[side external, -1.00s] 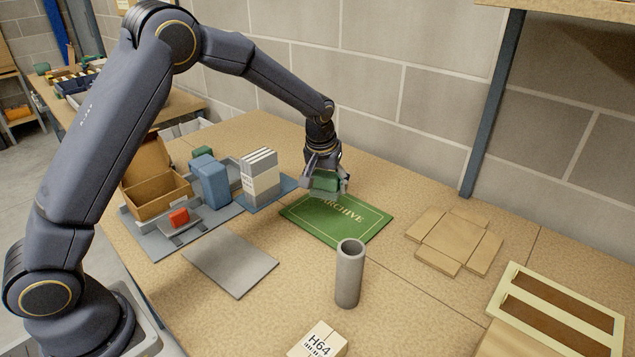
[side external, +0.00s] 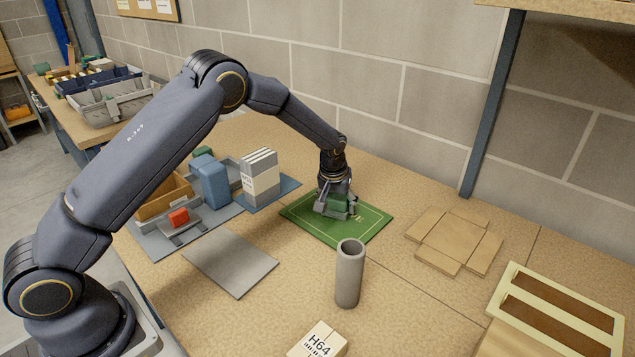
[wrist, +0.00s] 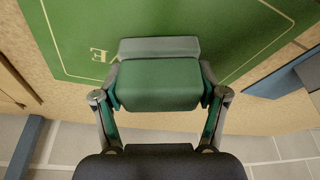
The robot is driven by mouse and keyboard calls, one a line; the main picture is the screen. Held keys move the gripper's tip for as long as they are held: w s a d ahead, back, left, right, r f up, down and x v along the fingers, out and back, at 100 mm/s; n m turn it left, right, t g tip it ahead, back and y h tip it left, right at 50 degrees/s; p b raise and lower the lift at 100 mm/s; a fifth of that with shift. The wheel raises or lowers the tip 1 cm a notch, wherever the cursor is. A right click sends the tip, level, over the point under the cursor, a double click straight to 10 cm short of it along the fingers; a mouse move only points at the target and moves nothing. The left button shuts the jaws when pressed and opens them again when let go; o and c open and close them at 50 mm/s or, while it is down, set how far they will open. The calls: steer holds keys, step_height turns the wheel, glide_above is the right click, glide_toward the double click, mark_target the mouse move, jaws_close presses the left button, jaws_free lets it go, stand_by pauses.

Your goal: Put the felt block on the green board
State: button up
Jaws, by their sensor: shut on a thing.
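The felt block is green with a paler grey-green layer along one side (wrist: 160,85); it also shows in the side external view (side external: 342,207). My gripper (wrist: 160,92) is shut on it, one finger on each side. In the side external view my gripper (side external: 336,206) points down over the middle of the green board (side external: 305,220). The board lies flat and has a yellow border and lettering, mostly hidden by the gripper and block. The block is very low over the board; I cannot tell whether it touches.
A grey upright tube (side external: 348,285) stands just in front of the board. Grey-white binders (side external: 260,180) and a blue block (side external: 210,182) stand to the left. A flattened carton (side external: 455,240) lies to the right. A grey plate (side external: 231,264) lies front left.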

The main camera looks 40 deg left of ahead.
steer(key=o, duration=1.2)
steer(key=shift+c, duration=0.2)
steer(key=s+a+v, duration=0.1)
steer(key=s+v, duration=0.1)
steer(key=v, duration=0.8)
steer(key=s+a+f+v, duration=0.1)
steer(key=v, duration=1)
steer(key=s+r+m+t, duration=0.1)
steer(key=s+r+m, duration=0.1)
steer(key=s, duration=1.2)
steer(key=s+r+m+t+h, duration=0.1)
steer(key=s+r+m, duration=0.1)
steer(key=s, duration=1.2)
steer(key=shift+a+r+m, duration=0.3)
steer(key=shift+a+r, duration=0.15)
steer(key=shift+r, duration=0.35)
